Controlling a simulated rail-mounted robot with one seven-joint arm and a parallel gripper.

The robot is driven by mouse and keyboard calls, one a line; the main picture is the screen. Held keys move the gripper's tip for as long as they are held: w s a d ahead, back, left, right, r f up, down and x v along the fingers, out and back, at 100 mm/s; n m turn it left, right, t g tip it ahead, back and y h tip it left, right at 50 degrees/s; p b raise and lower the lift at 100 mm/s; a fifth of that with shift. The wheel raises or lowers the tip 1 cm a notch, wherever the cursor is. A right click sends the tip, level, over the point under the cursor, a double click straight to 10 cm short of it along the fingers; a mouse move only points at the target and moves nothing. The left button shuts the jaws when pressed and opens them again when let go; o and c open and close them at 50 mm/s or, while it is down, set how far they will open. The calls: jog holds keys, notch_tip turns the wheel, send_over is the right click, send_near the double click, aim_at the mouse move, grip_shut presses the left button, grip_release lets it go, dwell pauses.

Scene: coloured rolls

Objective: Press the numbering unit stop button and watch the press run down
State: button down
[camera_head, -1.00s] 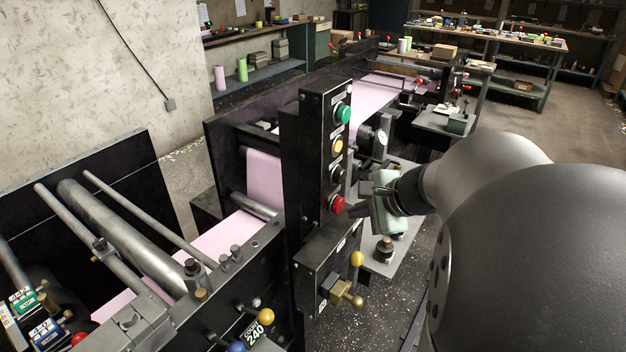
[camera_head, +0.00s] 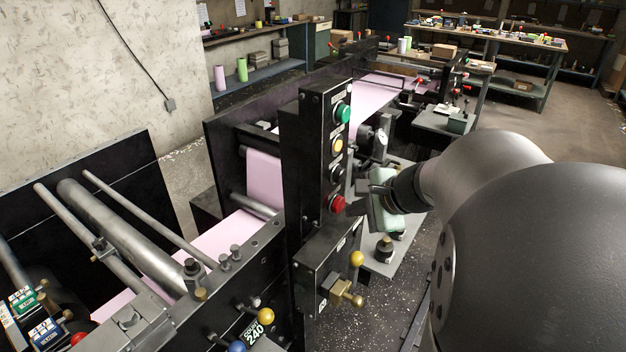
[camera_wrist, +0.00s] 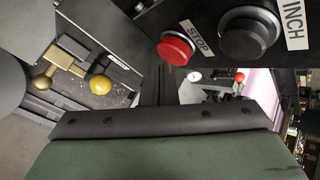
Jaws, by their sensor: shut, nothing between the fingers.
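The red button (camera_head: 338,203) is the lowest on a black control post. In the wrist view the red button (camera_wrist: 175,48) has a "STOP" label beside it. My gripper (camera_head: 356,208) is just right of the red button, with its fingers pointing toward it. In the wrist view its dark fingers (camera_wrist: 159,72) are shut together, with nothing between them, just below the red button. I cannot tell whether the tips touch the button. The press web (camera_head: 264,178) is a pink paper strip running through the machine; no motion of it can be made out.
Above the red button are black (camera_head: 337,173), yellow (camera_head: 338,146) and green (camera_head: 343,113) buttons. The black one, labelled "INCH", is close by in the wrist view. A yellow-knobbed lever (camera_head: 356,258) and brass handle (camera_head: 347,296) stand below. Open floor lies to the right.

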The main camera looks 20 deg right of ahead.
jog(key=shift+w+a, duration=0.4)
jog(key=shift+w, duration=0.1)
dwell(0.8)
jog(key=shift+s, duration=0.1)
jog(key=shift+s+d, duration=0.55)
jog(key=shift+s, duration=0.1)
jog(key=s+d, duration=0.1)
jog(key=s, duration=0.1)
jog(key=s+d, duration=0.2)
jog(key=shift+d+b, duration=0.1)
jog(key=shift+b, duration=0.2)
dwell(0.3)
jog(key=shift+w, duration=0.1)
dwell(0.3)
